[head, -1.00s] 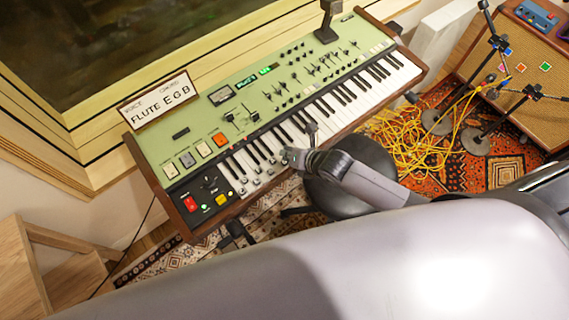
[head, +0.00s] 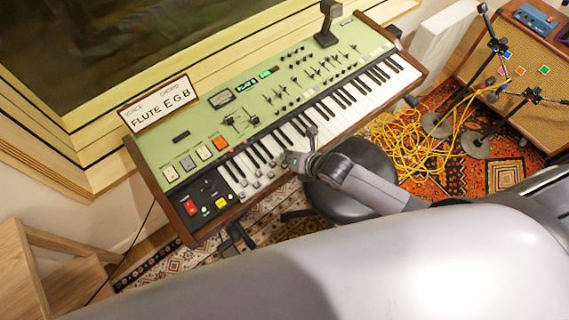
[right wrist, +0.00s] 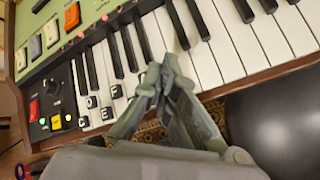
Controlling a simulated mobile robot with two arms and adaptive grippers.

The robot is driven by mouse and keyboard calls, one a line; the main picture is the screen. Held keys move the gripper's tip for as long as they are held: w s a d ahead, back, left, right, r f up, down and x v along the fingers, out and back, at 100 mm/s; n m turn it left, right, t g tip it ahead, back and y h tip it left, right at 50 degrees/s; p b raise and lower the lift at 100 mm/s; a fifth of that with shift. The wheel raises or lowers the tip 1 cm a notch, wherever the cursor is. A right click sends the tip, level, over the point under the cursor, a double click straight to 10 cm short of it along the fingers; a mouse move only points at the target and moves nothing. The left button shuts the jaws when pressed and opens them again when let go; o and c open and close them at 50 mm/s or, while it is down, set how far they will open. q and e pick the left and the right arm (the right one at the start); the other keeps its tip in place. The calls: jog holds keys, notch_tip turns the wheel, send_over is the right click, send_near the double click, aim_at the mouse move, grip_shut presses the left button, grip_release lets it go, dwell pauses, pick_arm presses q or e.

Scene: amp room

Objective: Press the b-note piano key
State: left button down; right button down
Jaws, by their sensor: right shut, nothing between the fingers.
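The electric piano (head: 180,139) is a light-green keyboard in a wooden case, with white and black keys (head: 345,100). Small dark letter labels sit on the white keys at its left end. In the right wrist view, labels C (right wrist: 83,122), D (right wrist: 91,102), E (right wrist: 107,113) and F (right wrist: 117,91) are readable. My right gripper (head: 289,159) is shut and empty over the front of the white keys, just right of F in the right wrist view (right wrist: 160,75). It hides the keys beneath, and I cannot read a B label. Contact cannot be told. My left gripper is not in view.
A round black stool (head: 345,185) is close below my right arm. Yellow cables (head: 415,150) and microphone stands (head: 478,145) lie right, near an amplifier (head: 525,95).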

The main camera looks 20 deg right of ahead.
jog(key=shift+f, duration=0.1)
dwell(0.3)
jog(key=shift+f, duration=0.35)
jog(key=shift+f+b, duration=0.6)
jog(key=shift+f, duration=0.05)
dwell(0.8)
jog(key=shift+r, duration=0.15)
jog(key=shift+r+p, duration=1)
jog(key=shift+p, duration=0.15)
notch_tip(320, 180, up, 5)
jog(key=p, duration=0.5)
